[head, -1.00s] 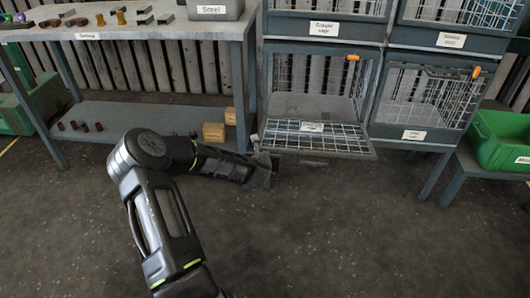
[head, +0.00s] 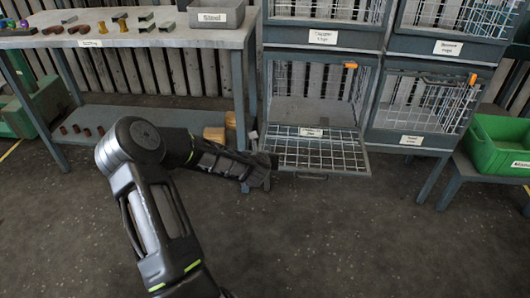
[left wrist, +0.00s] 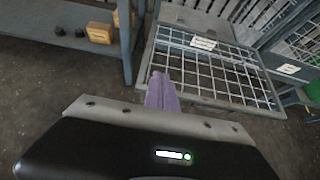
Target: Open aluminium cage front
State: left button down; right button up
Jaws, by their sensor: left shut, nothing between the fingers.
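The lower left cage (head: 314,100), which I take to be the aluminium cage, stands open in the head view. Its wire-mesh front (head: 320,155) is folded down and sticks out towards me, with a white label too small to read. The front also shows in the left wrist view (left wrist: 215,68). My left gripper (head: 265,172) is at the left edge of the front, low down. Its purple fingers (left wrist: 160,90) are shut and empty beside that edge; I cannot tell whether they touch it. My right gripper is not in view.
More wire cages are above, including the copper cage (head: 323,37), and to the right (head: 412,141). A workbench (head: 130,40) with small parts stands left, its leg near my left arm. A green bin (head: 500,150) is at the right. The floor in front is clear.

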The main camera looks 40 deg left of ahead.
pick_arm(q)
jog(key=v, duration=0.3)
jog(key=shift+s+d+r, duration=0.1)
jog(key=shift+s, duration=0.1)
dwell(0.4)
